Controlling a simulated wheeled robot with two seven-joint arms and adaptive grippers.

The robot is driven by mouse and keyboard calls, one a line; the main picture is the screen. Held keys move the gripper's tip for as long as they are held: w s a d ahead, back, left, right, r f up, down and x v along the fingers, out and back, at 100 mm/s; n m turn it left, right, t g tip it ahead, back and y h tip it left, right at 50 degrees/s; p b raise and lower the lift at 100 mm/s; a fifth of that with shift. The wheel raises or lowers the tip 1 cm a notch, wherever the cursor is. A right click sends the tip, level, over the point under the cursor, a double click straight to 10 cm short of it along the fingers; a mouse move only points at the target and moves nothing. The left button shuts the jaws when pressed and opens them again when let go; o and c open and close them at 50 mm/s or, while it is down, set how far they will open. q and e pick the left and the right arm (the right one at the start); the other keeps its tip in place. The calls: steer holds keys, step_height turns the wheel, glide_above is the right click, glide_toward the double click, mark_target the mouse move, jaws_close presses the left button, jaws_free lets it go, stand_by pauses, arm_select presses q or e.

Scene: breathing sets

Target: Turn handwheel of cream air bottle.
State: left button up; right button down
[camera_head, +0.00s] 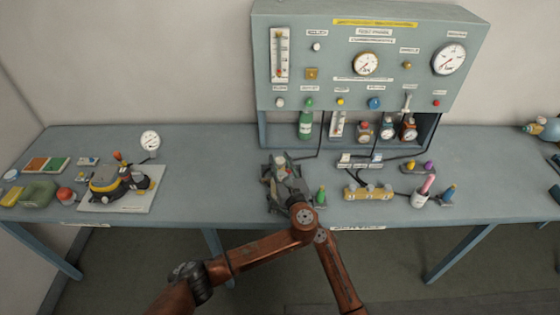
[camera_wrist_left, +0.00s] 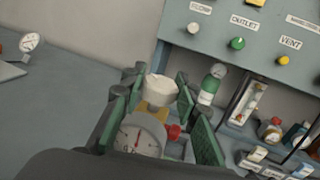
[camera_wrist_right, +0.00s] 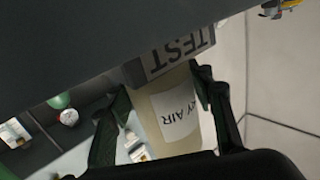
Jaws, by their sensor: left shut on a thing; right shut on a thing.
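The cream air bottle (camera_wrist_right: 175,115), with a label ending in "Y AIR", shows in the right wrist view between the fingers of my right gripper (camera_wrist_right: 162,88), which is shut on it. In the left wrist view the pale round handwheel (camera_wrist_left: 160,88) is between the green pads of my left gripper (camera_wrist_left: 157,80), which is shut on it. A round gauge (camera_wrist_left: 140,135) and a red knob (camera_wrist_left: 173,131) are close below it. In the head view my left gripper (camera_head: 282,168) is at the front middle of the bench and hides most of the bottle.
A blue-grey bench (camera_head: 215,160) carries a grey test panel (camera_head: 340,60) behind the grippers. A mask set (camera_head: 115,180) lies left. Bench between is clear.

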arm_select(q)
steer(key=shift+a+f, duration=0.1)
steer(key=shift+f, duration=0.35)
steer(key=o, duration=1.2)
steer(key=shift+r, duration=0.25)
steer(key=shift+s, duration=0.1)
steer(key=v, duration=1.2)
steer(key=shift+r, duration=0.1)
stand_by(0.4)
